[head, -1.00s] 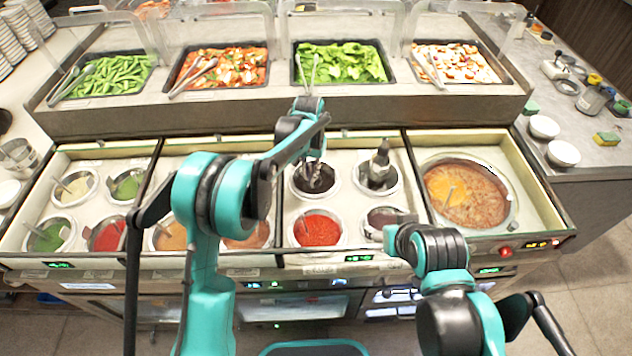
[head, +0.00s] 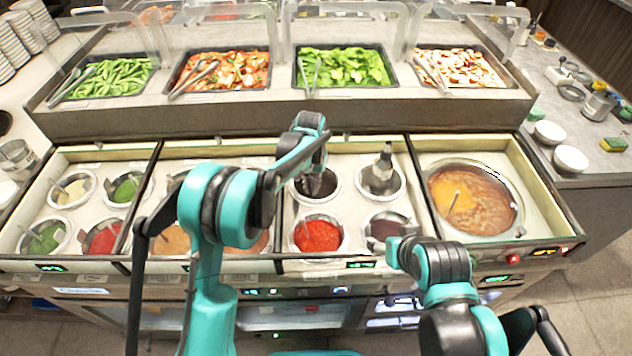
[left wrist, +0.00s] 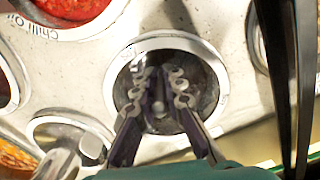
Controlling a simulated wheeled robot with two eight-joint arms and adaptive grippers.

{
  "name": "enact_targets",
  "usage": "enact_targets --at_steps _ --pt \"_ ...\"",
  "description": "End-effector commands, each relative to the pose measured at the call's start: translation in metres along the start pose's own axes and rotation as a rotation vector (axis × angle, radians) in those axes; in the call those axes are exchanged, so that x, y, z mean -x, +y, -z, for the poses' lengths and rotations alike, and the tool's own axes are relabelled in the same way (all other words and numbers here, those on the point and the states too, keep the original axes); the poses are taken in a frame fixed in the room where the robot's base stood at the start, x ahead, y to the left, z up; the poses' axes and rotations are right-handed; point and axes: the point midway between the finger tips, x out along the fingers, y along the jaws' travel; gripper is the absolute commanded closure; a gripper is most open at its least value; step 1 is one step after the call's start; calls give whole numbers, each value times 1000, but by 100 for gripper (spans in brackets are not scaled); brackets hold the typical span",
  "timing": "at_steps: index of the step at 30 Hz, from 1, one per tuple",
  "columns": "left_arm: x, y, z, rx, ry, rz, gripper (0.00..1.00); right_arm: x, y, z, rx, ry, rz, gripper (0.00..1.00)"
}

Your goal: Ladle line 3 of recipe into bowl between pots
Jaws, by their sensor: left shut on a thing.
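My left gripper (head: 314,186) reaches down into a round well with dark contents (head: 334,197) in the middle section of the counter. In the left wrist view, its two fingers (left wrist: 160,100) point into this well and are shut on a small grey utensil handle (left wrist: 158,108). The utensil's lower end is hidden. My right arm stands at the lower right, and its fingers do not show. No recipe can be read in these frames. I cannot make out a bowl between pots. Two white bowls (head: 570,158) stand on the right side counter.
A red sauce well (head: 318,237), labelled chilli oil in the left wrist view, is in front. A metal utensil with a dark grip (head: 384,165) stands in the well to the right. A large pot of brown soup (head: 480,200) is further right. Food trays and clear guards line the back.

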Motion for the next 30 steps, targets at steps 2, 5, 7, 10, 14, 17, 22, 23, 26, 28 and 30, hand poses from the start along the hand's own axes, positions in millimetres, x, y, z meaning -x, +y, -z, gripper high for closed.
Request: enact_targets --at_steps 2,5,7,10,14,17,22,23,26,28,30 --pt "-2 0 0 0 0 0 100 -1 0 -1 0 0 0 37" --pt "-3 0 0 0 0 0 100 -2 0 -2 0 0 0 37" --pt "-4 0 0 0 0 0 100 -2 0 -2 0 0 0 37" --pt "-3 0 0 0 -1 0 100 -2 0 -1 0 0 0 37" --pt "-4 0 0 0 -1 0 67 -2 0 -1 0 0 0 37" --pt "-3 0 0 0 0 0 65 -2 0 -1 0 0 0 37" --pt "-3 0 0 0 0 0 65 -2 0 -1 0 0 0 37" --pt "-3 0 0 0 0 0 63 -2 0 -1 0 0 0 37" --pt "-3 0 0 0 0 0 41 -2 0 -1 0 0 0 37" --pt "-3 0 0 0 0 0 38 -2 0 -1 0 0 0 37" --pt "-3 0 0 0 0 0 38 -2 0 -1 0 0 0 37"
